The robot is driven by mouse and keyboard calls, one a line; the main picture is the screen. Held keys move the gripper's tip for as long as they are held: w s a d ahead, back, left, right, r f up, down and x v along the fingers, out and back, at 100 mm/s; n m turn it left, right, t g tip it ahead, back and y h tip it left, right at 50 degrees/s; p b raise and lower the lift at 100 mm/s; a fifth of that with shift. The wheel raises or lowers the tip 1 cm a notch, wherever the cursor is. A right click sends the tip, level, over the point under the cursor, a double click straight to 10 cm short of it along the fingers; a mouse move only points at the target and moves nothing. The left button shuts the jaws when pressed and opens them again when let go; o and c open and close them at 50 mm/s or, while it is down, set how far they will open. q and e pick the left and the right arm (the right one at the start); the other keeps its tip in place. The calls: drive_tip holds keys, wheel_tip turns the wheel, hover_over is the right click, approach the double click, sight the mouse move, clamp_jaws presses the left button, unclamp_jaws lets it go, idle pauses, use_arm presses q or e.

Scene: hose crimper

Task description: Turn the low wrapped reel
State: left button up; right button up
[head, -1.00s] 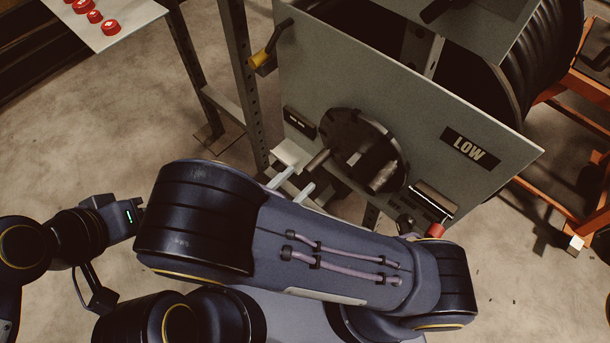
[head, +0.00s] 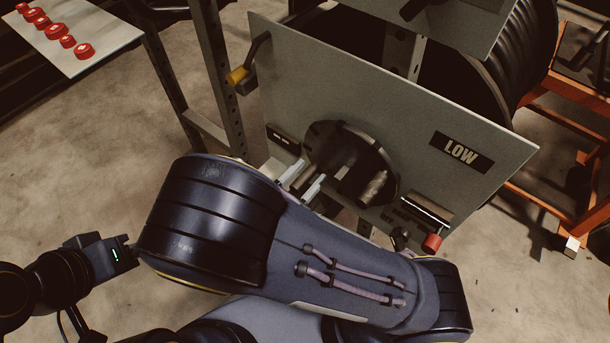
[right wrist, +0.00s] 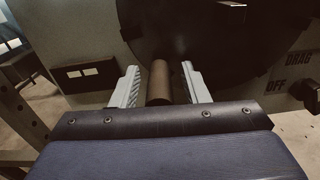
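The low reel is a black ribbed roll (head: 525,60) behind a grey panel (head: 430,120) marked LOW. On the panel's front is a dark round disc (head: 350,140), also in the right wrist view (right wrist: 210,35). Stubby round pegs stick out of the disc; one is a brown peg (right wrist: 160,82). My right gripper (head: 305,180) is open at the disc's lower left. In the right wrist view its pale fingers (right wrist: 160,88) stand on both sides of the brown peg, with a gap visible at each side. My left arm shows at the left edge; its fingers do not.
A red-tipped lever (head: 432,243) sticks out at the panel's lower right, near a small knob (head: 399,237). A steel post (head: 220,80) stands left of the panel. Orange framework (head: 560,205) stands right.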

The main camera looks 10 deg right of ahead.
clamp_jaws()
drive_tip(key=shift+s+p, duration=0.1)
drive_tip(key=shift+p, duration=0.55)
drive_tip(key=shift+d+f+n, duration=0.1)
drive_tip(key=shift+f+n, duration=0.05)
drive_tip(key=shift+n, duration=0.15)
drive_tip(key=shift+f, duration=0.1)
unclamp_jaws()
drive_tip(key=shift+s+a, duration=0.2)
drive_tip(key=shift+a, duration=0.15)
drive_tip(key=p+v, duration=0.1)
drive_tip(key=v, duration=0.6)
drive_tip(key=shift+s+p, duration=0.1)
drive_tip(key=shift+p, duration=0.3)
